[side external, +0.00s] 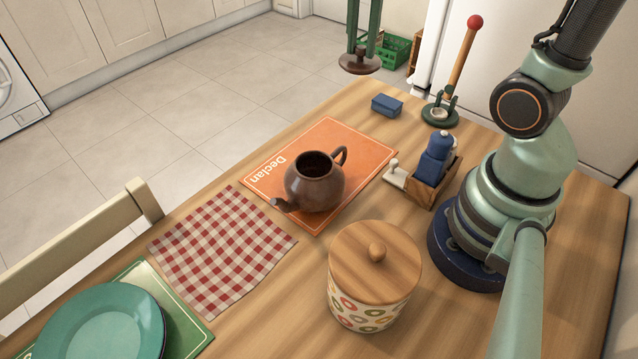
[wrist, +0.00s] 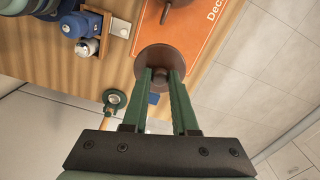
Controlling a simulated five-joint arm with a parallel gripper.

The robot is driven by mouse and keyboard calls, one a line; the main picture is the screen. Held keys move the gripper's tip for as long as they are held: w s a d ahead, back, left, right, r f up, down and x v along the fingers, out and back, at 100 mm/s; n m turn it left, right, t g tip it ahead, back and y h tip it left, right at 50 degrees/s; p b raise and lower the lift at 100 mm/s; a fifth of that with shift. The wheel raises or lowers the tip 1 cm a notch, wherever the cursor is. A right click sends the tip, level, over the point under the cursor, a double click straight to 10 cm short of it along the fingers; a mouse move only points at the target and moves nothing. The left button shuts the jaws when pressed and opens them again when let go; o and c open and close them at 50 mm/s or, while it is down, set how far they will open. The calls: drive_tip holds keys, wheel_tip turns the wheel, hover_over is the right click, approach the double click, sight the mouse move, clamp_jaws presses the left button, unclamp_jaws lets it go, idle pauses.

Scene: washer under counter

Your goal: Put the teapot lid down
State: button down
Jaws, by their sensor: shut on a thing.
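The brown teapot (side external: 315,184) stands upright and open on an orange mat (side external: 349,148) marked "Declan", with its dark inside showing. Only a small part of the teapot (wrist: 176,3) shows at the top edge of the wrist view. The round brown teapot lid (side external: 359,64) hangs level in the air, above and beyond the teapot in the side view. My gripper (side external: 361,50) is shut on the lid's knob. In the wrist view my gripper (wrist: 161,77) has a finger on each side of the knob, with the lid's disc (wrist: 160,57) beyond them.
A small blue box (side external: 387,104) lies near the table's far edge. The checked cloth (side external: 222,245) is bare; a green plate (side external: 100,322) lies front left.

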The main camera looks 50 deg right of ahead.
drive_tip(key=shift+s+d+f, duration=0.15)
drive_tip(key=shift+d+f, duration=0.15)
drive_tip(key=shift+d, duration=0.35)
drive_tip(key=shift+s+d+f, duration=0.15)
drive_tip(key=shift+d+f, duration=0.15)
drive_tip(key=shift+d, duration=0.3)
drive_tip(key=shift+d+f, duration=0.2)
drive_tip(key=shift+f, duration=0.15)
wheel_tip(320, 180, down, 20)
drive_tip(key=shift+r, duration=0.2)
drive_tip(key=shift+f, duration=0.15)
drive_tip(key=c, duration=0.7)
unclamp_jaws()
